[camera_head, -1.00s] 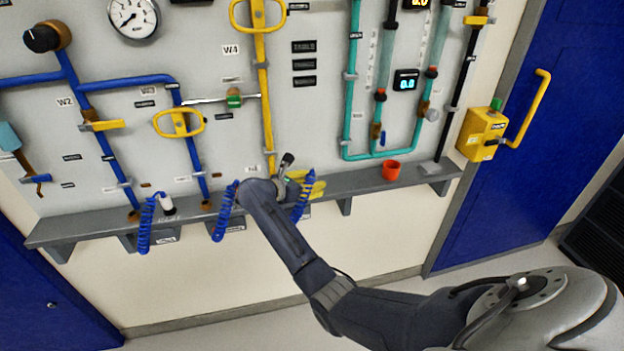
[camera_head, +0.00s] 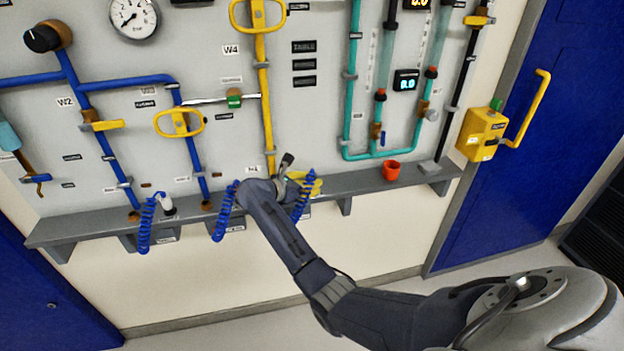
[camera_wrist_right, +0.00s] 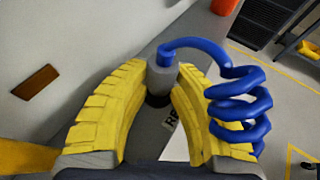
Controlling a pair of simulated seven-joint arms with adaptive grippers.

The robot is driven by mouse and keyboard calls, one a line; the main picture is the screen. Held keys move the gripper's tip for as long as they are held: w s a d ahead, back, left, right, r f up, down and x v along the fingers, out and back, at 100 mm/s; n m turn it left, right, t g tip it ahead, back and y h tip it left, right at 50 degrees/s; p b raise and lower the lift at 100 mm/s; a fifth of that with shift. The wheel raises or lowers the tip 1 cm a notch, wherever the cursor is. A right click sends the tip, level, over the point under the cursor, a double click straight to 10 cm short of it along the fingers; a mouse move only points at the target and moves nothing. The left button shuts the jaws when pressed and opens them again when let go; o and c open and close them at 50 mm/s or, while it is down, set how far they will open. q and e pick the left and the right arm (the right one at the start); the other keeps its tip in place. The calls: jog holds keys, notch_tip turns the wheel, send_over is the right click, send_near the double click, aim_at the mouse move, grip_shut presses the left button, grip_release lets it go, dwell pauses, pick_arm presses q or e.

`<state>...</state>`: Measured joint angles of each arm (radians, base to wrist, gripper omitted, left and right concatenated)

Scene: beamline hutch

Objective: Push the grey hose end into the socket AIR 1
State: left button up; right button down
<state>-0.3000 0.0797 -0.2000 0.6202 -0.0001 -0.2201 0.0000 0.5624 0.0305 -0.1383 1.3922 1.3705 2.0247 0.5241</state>
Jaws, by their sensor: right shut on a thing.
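In the right wrist view, the yellow ribbed fingers of my right gripper (camera_wrist_right: 162,98) are closed around the grey hose end (camera_wrist_right: 162,76). A blue coiled hose (camera_wrist_right: 240,105) runs from its top and hangs to the right. A dark ring shows at the lower end of the hose end; I cannot tell whether it sits in a socket. In the head view, my right gripper (camera_head: 308,186) is at the shelf, largely hidden behind my right wrist. The grey hose end is hidden there. I cannot read which socket is AIR 1. My left gripper is not in view.
A grey shelf (camera_head: 345,183) runs along the panel. More blue coils (camera_head: 147,226) hang at the left, by a white-topped fitting (camera_head: 167,205). A red cup (camera_head: 391,170) stands on the shelf to the right. A yellow pipe (camera_head: 264,90) rises just behind my wrist.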

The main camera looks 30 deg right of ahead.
aim_at(312, 170)
jog(key=shift+w+d+r, duration=0.1)
jog(key=shift+r, duration=0.25)
dwell(0.3)
jog(key=shift+r, duration=0.5)
jog(key=shift+r, duration=0.15)
dwell(0.5)
jog(key=shift+r, duration=0.15)
jog(key=shift+r, duration=2.8)
dwell(0.9)
